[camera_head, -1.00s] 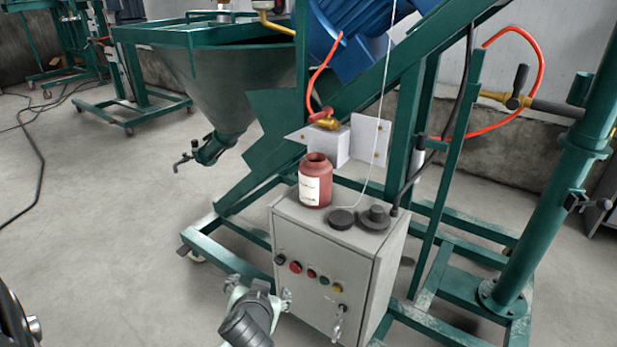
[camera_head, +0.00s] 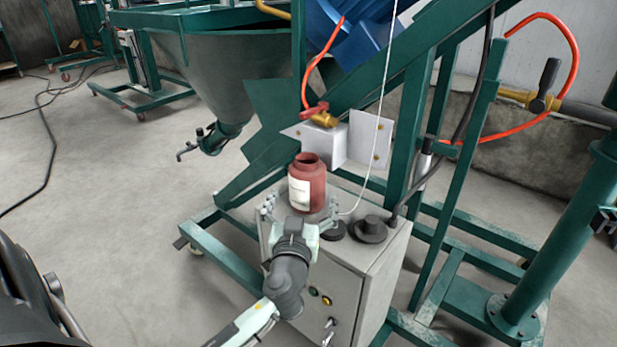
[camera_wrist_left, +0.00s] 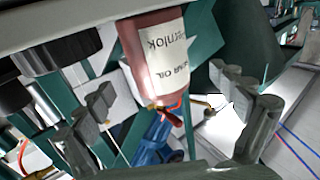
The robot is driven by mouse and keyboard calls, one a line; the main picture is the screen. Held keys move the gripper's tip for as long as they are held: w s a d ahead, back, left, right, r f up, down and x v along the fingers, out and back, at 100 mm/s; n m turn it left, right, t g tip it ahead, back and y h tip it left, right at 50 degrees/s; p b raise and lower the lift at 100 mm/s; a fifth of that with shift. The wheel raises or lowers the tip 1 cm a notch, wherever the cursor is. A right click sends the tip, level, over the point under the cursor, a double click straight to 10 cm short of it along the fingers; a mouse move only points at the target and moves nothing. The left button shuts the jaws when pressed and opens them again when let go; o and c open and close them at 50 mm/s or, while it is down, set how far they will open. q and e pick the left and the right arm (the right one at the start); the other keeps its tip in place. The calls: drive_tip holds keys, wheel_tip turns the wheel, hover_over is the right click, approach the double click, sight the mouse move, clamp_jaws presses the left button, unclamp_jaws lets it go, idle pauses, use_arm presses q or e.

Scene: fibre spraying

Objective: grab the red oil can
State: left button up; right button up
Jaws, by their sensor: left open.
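The red oil can (camera_head: 307,184) stands upright on top of the grey control box (camera_head: 375,262), its open mouth up and a white label on its front. My left gripper (camera_head: 300,209) is open just in front of the can's lower part, with fingers spread to either side. In the left wrist view its fingers (camera_wrist_left: 175,122) frame the can with a gap on both sides. I cannot tell whether any finger touches it. My right gripper is not in view.
Green frame beams (camera_head: 410,140) rise behind and right.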

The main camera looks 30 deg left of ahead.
sight(305, 190)
use_arm(q)
drive_tip(key=x, duration=0.3)
drive_tip(key=shift+r+p, duration=0.15)
drive_tip(key=shift+p, duration=0.2)
drive_tip(key=shift+f+x, duration=0.15)
drive_tip(key=shift+x, duration=0.75)
drive_tip(key=shift+f+x, duration=0.1)
drive_tip(key=shift+x, duration=0.8)
drive_tip(key=shift+d+r, duration=0.1)
drive_tip(key=c, duration=1.6)
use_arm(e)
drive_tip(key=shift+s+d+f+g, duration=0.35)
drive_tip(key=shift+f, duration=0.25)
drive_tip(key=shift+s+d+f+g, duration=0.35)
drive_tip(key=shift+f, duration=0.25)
use_arm(q)
drive_tip(key=shift+p, duration=0.3)
